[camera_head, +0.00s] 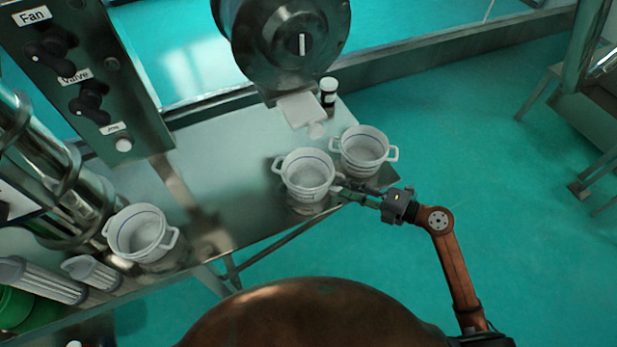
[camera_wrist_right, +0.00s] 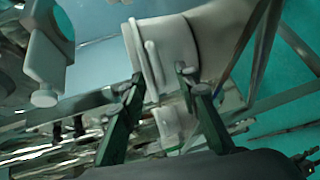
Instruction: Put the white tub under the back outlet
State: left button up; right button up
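Three white tubs with two handles each show in the head view: the middle tub (camera_head: 306,178) and the right tub (camera_head: 363,152) stand side by side near the bench's right end, and the left tub (camera_head: 140,236) stands further left. A pale spout (camera_head: 302,110) hangs under the round metal machine, behind the middle tub; I cannot tell whether it is the back outlet. My right gripper (camera_head: 347,190) is at the right side of the middle tub. In the wrist view the right gripper (camera_wrist_right: 160,78) has its fingers apart, with a tub (camera_wrist_right: 178,48) just beyond them and its handle between the tips. My left gripper is out of view.
A small dark bottle with a white cap (camera_head: 328,92) stands beside the spout. A control panel (camera_head: 85,85) and metal pipes fill the left. The metal bench (camera_head: 215,170) has clear room between the left and middle tubs.

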jog(key=shift+c, duration=0.7)
grip_shut()
jog(key=shift+r, duration=0.1)
